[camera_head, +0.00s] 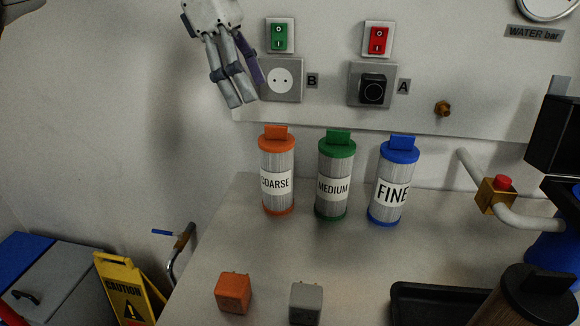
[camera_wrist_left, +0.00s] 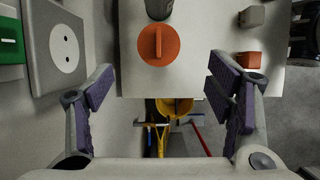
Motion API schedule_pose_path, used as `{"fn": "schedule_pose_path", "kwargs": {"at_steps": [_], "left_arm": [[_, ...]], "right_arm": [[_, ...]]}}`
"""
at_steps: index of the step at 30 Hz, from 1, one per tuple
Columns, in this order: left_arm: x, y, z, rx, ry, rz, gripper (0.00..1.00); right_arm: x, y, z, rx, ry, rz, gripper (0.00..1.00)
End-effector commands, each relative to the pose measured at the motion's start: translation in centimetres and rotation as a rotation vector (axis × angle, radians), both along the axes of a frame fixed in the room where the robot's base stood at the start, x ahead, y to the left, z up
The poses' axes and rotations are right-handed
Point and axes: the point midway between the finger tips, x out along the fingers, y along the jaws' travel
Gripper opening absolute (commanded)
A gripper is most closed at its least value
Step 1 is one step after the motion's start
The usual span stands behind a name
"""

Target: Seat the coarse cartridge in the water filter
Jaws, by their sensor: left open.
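The coarse cartridge (camera_head: 277,172) stands upright on the bench, with an orange cap and a label reading COARSE. Its orange cap with a raised handle shows in the left wrist view (camera_wrist_left: 158,45), ahead of the fingers and between their lines. My left gripper (camera_head: 240,98) hangs above and left of the cartridge, clear of it. In the left wrist view the fingers (camera_wrist_left: 160,95) are spread with nothing between them. What looks like the water filter, a black part (camera_head: 558,135) over a blue part (camera_head: 553,245), is cut off at the right edge. My right gripper is not in view.
The medium (camera_head: 335,175) and fine (camera_head: 393,180) cartridges stand to the right of coarse. An orange block (camera_head: 233,292) and a grey block (camera_head: 306,302) sit at the front. A black tray (camera_head: 410,292) and a dark capped cylinder (camera_head: 525,300) lie front right. Sockets and switches line the wall.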

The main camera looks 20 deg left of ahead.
Motion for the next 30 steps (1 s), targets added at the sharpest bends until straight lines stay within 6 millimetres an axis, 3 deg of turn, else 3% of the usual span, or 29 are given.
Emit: {"fn": "schedule_pose_path", "kwargs": {"at_steps": [3,15,23,30], "left_arm": [[0.3,-1.0,-2.7,0.003,0.006,0.0,0.74],[1.4,-3.9,-8.6,0.006,0.01,0.002,0.74],[1.4,-4.1,-8.7,0.005,0.001,0.004,0.74],[1.4,-4.1,-8.7,0.005,0.001,0.003,0.22]], "right_arm": [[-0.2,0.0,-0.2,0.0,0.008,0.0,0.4],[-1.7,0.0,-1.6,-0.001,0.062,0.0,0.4],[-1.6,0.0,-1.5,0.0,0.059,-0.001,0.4],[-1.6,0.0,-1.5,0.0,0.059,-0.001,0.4]]}}
